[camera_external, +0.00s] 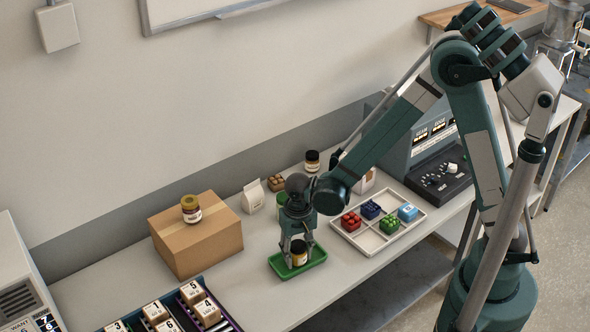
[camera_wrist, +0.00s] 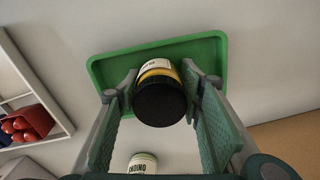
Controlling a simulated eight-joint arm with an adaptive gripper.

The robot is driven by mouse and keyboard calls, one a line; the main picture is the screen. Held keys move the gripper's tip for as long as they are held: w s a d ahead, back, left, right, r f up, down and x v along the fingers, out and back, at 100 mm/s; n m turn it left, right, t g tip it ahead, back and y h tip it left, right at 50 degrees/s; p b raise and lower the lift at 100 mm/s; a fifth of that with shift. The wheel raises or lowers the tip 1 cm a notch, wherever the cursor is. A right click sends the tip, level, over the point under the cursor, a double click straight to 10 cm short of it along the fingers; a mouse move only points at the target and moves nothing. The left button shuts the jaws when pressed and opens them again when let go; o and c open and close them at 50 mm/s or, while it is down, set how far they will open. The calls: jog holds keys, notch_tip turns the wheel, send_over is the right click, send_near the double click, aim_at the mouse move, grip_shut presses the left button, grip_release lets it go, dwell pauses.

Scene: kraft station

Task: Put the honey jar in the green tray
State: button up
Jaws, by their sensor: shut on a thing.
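The honey jar (camera_external: 299,255), with a dark lid and yellow contents, is between the fingers of my gripper (camera_external: 298,250). The green tray (camera_external: 316,258) is directly under it on the bench. The jar stands upright within the tray's outline; I cannot tell whether its base touches the tray floor. In the wrist view, the jar's black lid (camera_wrist: 160,102) faces the camera, with a yellow band and part of a white label beyond it. The fingers of my gripper (camera_wrist: 162,92) flank the jar, and the green tray (camera_wrist: 110,65) spreads out behind it.
A cardboard box (camera_external: 197,240) carries another jar (camera_external: 191,209) to the left. A white divided tray (camera_external: 378,240) with coloured blocks is to the right. A dark-lidded jar (camera_external: 312,161) and a white carton (camera_external: 253,197) stand behind. Numbered blocks (camera_external: 193,293) lie in front left.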

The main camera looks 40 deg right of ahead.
jog(key=shift+f, duration=0.15)
jog(key=o, duration=1.1)
jog(key=shift+r, duration=0.2)
jog(key=shift+r+p, duration=0.35)
jog(key=shift+r, duration=5.6)
